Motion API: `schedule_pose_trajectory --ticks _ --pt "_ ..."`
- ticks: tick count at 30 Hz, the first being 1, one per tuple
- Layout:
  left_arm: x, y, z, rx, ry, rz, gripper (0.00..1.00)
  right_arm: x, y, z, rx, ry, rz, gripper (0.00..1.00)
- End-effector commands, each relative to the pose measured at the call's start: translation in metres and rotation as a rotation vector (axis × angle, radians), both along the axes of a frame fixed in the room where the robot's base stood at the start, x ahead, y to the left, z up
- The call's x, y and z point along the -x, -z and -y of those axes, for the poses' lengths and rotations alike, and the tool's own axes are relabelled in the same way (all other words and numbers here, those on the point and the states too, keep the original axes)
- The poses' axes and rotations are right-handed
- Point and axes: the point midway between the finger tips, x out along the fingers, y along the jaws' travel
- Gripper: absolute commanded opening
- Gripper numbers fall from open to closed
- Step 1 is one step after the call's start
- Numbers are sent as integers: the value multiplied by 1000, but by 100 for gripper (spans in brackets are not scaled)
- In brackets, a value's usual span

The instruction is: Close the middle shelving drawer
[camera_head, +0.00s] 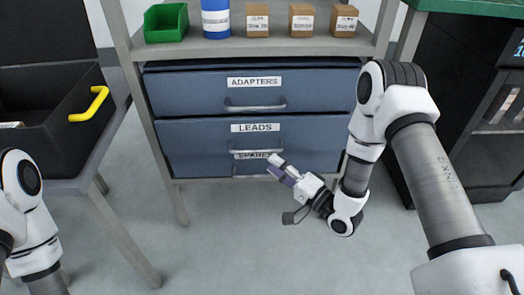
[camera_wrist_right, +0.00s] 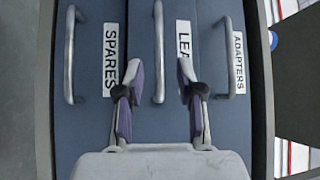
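The middle drawer (camera_head: 185,140), labelled LEADS, is blue with a grey bar handle (camera_head: 256,149). Its front appears to stand forward, hiding part of the SPARES drawer (camera_head: 205,166) below it. My right gripper (camera_head: 277,166) is low in front of the drawers, near the SPARES label. In the right wrist view, my right gripper (camera_wrist_right: 158,78) is open and empty, its fingertips on either side of the LEADS handle (camera_wrist_right: 158,50). One finger covers part of the LEADS label. Contact with the drawer cannot be told. My left arm shows at lower left; its gripper is out of view.
The ADAPTERS drawer (camera_head: 185,92) is above and looks shut. A green bin (camera_head: 166,22), a blue can (camera_head: 216,20) and small boxes (camera_head: 301,19) stand on the shelf. A black crate (camera_head: 60,130) with a yellow handle is left. Floor in front is clear.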

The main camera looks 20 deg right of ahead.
Motion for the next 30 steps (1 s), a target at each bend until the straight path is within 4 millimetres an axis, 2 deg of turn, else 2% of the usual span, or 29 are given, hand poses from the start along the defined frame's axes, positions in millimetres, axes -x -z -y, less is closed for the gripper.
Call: schedule_pose_trajectory --ticks 6,12,20,21,24,30 --pt "0 19 0 0 1 0 76 -32 -2 -19 3 -3 5 37" --pt "0 29 0 0 0 1 76 -59 -7 -34 2 -1 2 37" --pt "-1 28 0 0 0 2 76 -64 -11 -36 1 2 1 37" --pt "-1 28 0 0 0 2 76 -64 -11 -36 0 2 0 34" --pt "-1 28 0 0 0 2 76 -64 -11 -36 0 2 0 0" --pt "-1 28 0 0 0 2 76 -64 -11 -36 0 2 0 0"
